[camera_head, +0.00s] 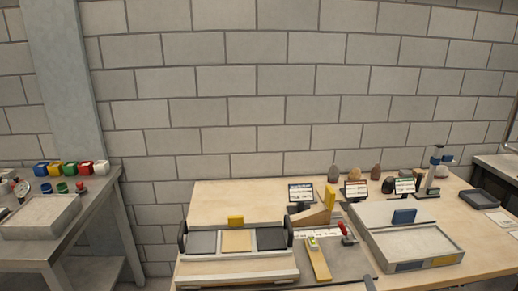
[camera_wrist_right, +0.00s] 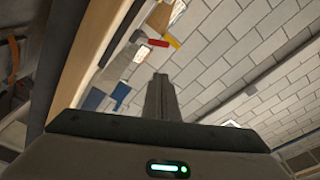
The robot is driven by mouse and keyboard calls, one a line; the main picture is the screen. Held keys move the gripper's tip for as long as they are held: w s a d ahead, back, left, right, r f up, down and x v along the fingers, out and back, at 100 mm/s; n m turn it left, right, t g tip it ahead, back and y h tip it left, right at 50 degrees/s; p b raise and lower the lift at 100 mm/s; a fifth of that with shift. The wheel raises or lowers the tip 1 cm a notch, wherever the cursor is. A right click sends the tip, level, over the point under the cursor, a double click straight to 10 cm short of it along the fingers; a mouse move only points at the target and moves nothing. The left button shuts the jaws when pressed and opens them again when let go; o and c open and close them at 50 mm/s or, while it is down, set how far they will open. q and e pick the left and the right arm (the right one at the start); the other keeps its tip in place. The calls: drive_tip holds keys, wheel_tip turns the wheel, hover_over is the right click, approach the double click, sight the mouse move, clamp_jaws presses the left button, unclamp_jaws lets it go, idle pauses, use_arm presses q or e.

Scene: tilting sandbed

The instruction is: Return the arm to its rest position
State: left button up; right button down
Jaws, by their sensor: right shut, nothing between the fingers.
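My right gripper (camera_wrist_right: 160,80) shows in the right wrist view, with its dark fingers together and nothing between them. The wrist picture is tilted, with the table and wall slanting behind the fingers. The fingers are apart from everything seen there. In the head view a small dark piece at the bottom edge may be part of my right gripper, but too little shows to be sure. My left gripper is not in view.
The wooden table (camera_head: 255,196) holds a framed tray with three panels (camera_head: 237,240), a pale sandbed box (camera_head: 415,246), a yellow level (camera_head: 319,262), small signs and stones. A grey side table (camera_head: 90,203) stands left. A block wall (camera_head: 230,110) closes the back.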

drive_tip(key=s+a+f+n+g, duration=0.25)
drive_tip(key=s+f, duration=0.45)
drive_tip(key=f, duration=0.6)
drive_tip(key=s+a+f+n+g+y, duration=0.15)
drive_tip(key=s+f+g, duration=0.25)
drive_tip(key=s+f, duration=0.55)
drive_tip(key=s+a+f+n+g, duration=0.1)
drive_tip(key=s+f+n+g, duration=0.3)
drive_tip(key=f, duration=1.2)
drive_tip(key=s+f+n+g, duration=0.2)
drive_tip(key=s+f, duration=0.3)
drive_tip(key=s, duration=0.8)
drive_tip(key=s+a+f+n+g, duration=0.1)
drive_tip(key=s+f, duration=0.5)
drive_tip(key=s, duration=0.7)
drive_tip(key=s+a+f+n+g, duration=0.1)
drive_tip(key=s+f+n+g, duration=0.2)
drive_tip(key=s, duration=1.1)
wheel_tip(320, 180, down, 4)
drive_tip(key=shift+a+r+n+g+h, duration=0.25)
drive_tip(key=shift+n+g+h, duration=0.2)
drive_tip(key=shift+g, duration=0.2)
